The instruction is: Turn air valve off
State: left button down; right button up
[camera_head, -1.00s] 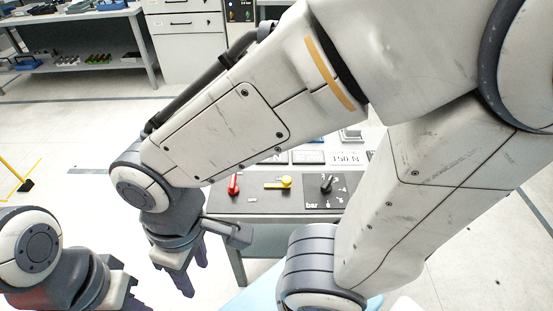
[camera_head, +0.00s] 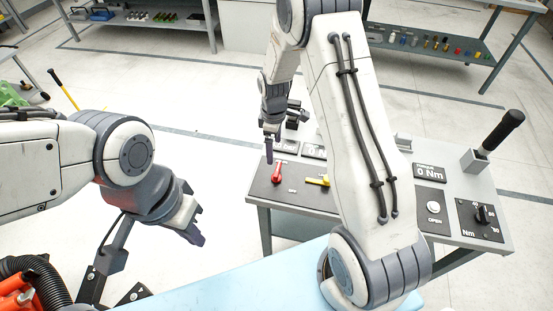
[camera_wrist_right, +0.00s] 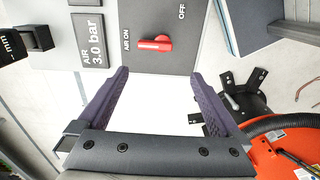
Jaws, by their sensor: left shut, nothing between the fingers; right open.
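The air valve is a red lever (camera_head: 277,172) on the dark panel at the left end of the grey bench. In the right wrist view the red lever (camera_wrist_right: 155,43) lies just beyond the fingertips, between them sideways. Its narrow end points toward the "AIR ON" label (camera_wrist_right: 127,41); the "OFF" label (camera_wrist_right: 182,12) is off to the upper right. My right gripper (camera_wrist_right: 160,74) is open and empty; in the head view it (camera_head: 270,156) hangs close to the lever, with no contact visible. My left gripper (camera_head: 192,228) is shut and empty, left of the bench and apart from it.
A yellow lever (camera_head: 318,181) sits right of the red one. My right arm hides the middle of the bench (camera_head: 335,212). A black-handled lever (camera_head: 502,130) and a torque dial (camera_head: 482,215) are at the right end. An "AIR 3.0 bar" display (camera_wrist_right: 92,42) adjoins the valve.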

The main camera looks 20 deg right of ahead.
aim_at(278, 169)
jog(key=f, duration=0.4)
jog(key=d+f+p, duration=0.1)
jog(key=f, duration=0.2)
jog(key=f+p, duration=0.1)
jog(key=f, duration=0.3)
jog(key=shift+w+d+f, duration=0.2)
jog(key=shift+w+f, duration=0.05)
jog(key=shift+f, duration=0.05)
jog(key=c, duration=1.1)
